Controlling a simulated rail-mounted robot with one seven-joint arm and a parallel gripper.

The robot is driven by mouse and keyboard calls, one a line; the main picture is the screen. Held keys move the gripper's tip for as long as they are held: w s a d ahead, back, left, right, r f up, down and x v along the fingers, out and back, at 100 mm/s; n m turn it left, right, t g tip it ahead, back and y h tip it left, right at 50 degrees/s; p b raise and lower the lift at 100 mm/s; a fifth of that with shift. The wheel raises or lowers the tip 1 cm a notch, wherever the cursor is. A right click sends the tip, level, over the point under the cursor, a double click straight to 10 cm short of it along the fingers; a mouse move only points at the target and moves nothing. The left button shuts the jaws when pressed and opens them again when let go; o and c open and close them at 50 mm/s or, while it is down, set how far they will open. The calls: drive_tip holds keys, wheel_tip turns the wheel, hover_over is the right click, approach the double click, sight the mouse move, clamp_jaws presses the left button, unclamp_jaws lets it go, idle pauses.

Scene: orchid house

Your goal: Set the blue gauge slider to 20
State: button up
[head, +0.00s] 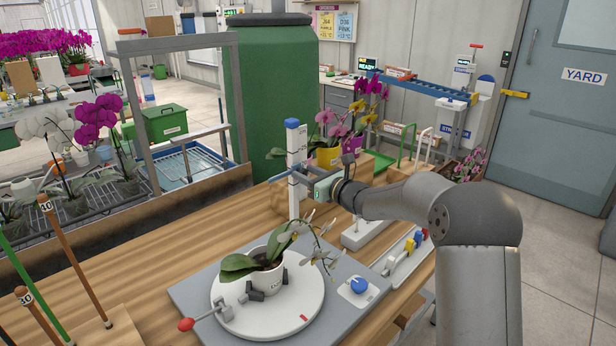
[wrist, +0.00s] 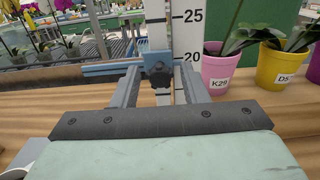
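The gauge is a white upright post (head: 293,150) with a blue cap, standing on the wooden bench. In the wrist view its scale (wrist: 187,32) shows 25 above and 20 below. The blue slider (wrist: 108,69) crosses the post near the 20 label, with a black knob (wrist: 158,74) facing me. Its exact reading cannot be told from this angle. My gripper (head: 312,181) is level with the slider at the post. In the wrist view my gripper (wrist: 159,66) has its two fingers apart, one each side of the knob, with small gaps showing.
Potted plants, one pink pot (wrist: 217,72) and one yellow pot (wrist: 275,66), stand right of the post. A potted white orchid (head: 265,275) sits on a round turntable (head: 230,314) in front. A board with coloured levers (head: 410,250) lies at right. Bare bench lies left of the post.

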drive_tip(key=shift+d, duration=0.1)
drive_tip(key=b+v, duration=0.3)
drive_tip(key=v, duration=1.4)
drive_tip(key=shift+s, duration=0.2)
drive_tip(key=s+a+f+n+g+h+p, duration=0.1)
drive_tip(key=s+a+f+n+g+h, duration=0.15)
drive_tip(key=s+n+g, duration=0.55)
drive_tip(key=s+a+f+n+g+h+p, duration=0.1)
drive_tip(key=s+a+f+n+g, duration=0.3)
drive_tip(key=s, duration=0.8)
drive_tip(key=s+d+f+n+h, duration=0.2)
drive_tip(key=s+d+n+h, duration=0.3)
drive_tip(key=s+d+n, duration=0.1)
drive_tip(key=s+d+f+n+h+p, duration=0.1)
drive_tip(key=s+d+f+n+h, duration=0.1)
drive_tip(key=s+d+n+h, duration=0.2)
drive_tip(key=s+d+n, duration=0.3)
drive_tip(key=s+n, duration=0.1)
drive_tip(key=s, duration=0.2)
drive_tip(key=shift+s+f+n+h, duration=0.25)
drive_tip(key=shift+s+n+h, duration=0.1)
drive_tip(key=shift+s+n, duration=0.05)
